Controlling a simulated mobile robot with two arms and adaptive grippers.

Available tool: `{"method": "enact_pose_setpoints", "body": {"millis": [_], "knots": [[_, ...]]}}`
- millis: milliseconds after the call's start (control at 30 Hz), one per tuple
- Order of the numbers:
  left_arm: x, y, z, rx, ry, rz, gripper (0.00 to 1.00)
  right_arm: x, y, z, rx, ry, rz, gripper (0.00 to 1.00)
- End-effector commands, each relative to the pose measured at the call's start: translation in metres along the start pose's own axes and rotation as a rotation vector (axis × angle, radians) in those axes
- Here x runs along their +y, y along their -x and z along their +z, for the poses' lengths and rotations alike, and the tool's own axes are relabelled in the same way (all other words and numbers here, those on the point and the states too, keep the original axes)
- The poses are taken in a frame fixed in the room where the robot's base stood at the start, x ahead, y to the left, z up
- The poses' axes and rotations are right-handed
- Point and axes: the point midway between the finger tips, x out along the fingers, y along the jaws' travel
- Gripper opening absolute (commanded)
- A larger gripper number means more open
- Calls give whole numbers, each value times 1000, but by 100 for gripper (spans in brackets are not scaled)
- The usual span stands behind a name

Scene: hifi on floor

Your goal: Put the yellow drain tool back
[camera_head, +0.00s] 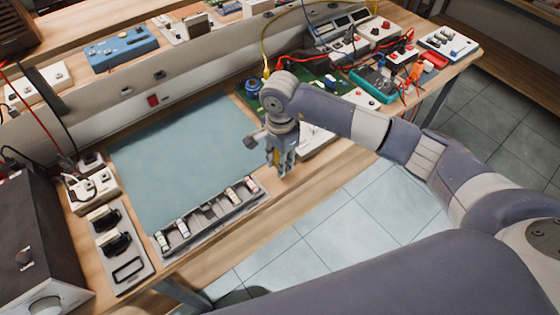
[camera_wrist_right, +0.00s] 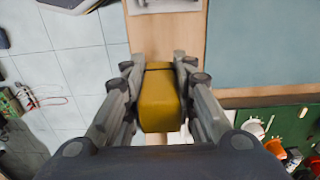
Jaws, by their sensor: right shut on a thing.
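My right gripper (camera_head: 281,168) is over the front edge of the workbench, just right of the grey slotted rack (camera_head: 187,246). In the right wrist view, my right gripper (camera_wrist_right: 158,72) is shut on a yellow block-like thing (camera_wrist_right: 159,103), which I take to be the yellow drain tool. Its sides are between the fingers, and its far end is partly hidden. The rack lies along the front of the blue-green mat (camera_head: 185,150) and holds several small pale items. My left gripper is not in view.
A grey tray with black holders (camera_head: 128,270) and a dark box (camera_head: 38,250) stand at the left. A green board (camera_head: 300,85), teal meter (camera_head: 373,85) and red leads crowd the right side. The mat is mostly clear. Tiled floor (camera_head: 330,225) lies beyond the front edge.

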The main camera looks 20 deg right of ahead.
Motion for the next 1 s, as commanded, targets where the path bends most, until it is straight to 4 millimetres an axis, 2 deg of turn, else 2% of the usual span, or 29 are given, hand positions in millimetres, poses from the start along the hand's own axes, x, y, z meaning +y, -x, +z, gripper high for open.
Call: {"method": "enact_pose_setpoints", "body": {"millis": [200,400,833,867,900,933,1000], "knots": [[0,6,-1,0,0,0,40,-12,0,-7,-1,-1,0,2],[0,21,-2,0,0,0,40,-10,-30,-6,-3,0,3,2],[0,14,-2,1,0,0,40,-11,-41,-7,1,1,-1,2],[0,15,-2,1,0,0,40,-10,-40,-7,0,1,0,27],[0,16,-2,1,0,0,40,-10,-39,-6,0,1,0,36],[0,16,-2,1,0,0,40,-10,-39,-7,0,1,0,43],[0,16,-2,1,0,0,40,-10,-39,-6,0,1,0,45]]}}
